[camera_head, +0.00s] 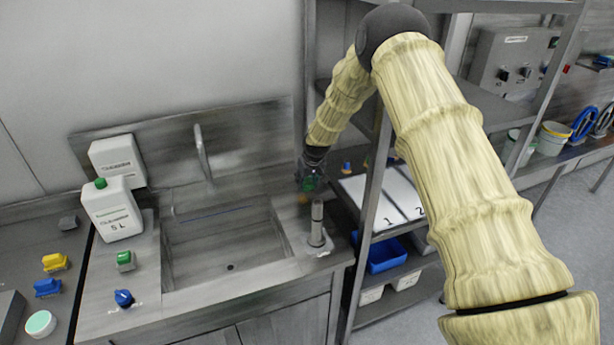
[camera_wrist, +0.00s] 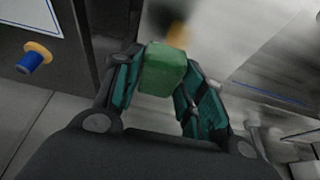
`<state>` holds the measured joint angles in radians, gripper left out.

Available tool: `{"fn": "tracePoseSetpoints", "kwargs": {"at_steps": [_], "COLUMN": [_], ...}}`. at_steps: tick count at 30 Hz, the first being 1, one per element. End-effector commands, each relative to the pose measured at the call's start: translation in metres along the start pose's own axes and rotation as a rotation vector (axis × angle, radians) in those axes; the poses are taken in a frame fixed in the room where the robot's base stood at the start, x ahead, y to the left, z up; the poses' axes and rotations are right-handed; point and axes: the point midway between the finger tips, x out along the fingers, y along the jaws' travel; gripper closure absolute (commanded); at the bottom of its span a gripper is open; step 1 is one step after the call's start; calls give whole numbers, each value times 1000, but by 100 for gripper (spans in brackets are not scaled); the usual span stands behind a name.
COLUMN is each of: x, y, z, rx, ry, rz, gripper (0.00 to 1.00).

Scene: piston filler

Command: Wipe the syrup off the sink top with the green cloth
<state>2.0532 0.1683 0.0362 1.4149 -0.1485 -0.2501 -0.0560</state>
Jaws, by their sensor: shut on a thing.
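My gripper (camera_head: 312,172) is at the back right corner of the sink top (camera_head: 275,190), beside the shelf post. In the wrist view my gripper (camera_wrist: 160,78) is shut on a green, block-like piece (camera_wrist: 163,70), which I take to be the green cloth. It also shows as a small green patch (camera_head: 309,184) in the head view. A small orange-brown spot (camera_head: 303,199), possibly the syrup, shows just below the gripper. In the wrist view a blurred dark and orange-brown patch (camera_wrist: 172,18) lies beyond the green piece. I cannot tell whether the cloth touches the surface.
A grey metal cylinder (camera_head: 317,222) stands close below my gripper. The tap (camera_head: 202,152) rises behind the sink basin (camera_head: 225,245). White bottles (camera_head: 113,212), a green-topped item (camera_head: 125,260) and a blue one (camera_head: 123,298) are at left. A shelf rack (camera_head: 368,230) stands at right.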

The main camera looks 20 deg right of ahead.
Motion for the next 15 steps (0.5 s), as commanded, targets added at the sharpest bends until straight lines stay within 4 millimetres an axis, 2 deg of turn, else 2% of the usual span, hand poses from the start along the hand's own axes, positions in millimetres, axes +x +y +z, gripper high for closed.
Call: {"fn": "tracePoseSetpoints", "kwargs": {"at_steps": [14,15], "x": [46,42], "y": [0,-4], "z": [20,17], "rx": [0,-1], "ry": [-1,1], "rz": [0,0], "gripper": [82,85]}}
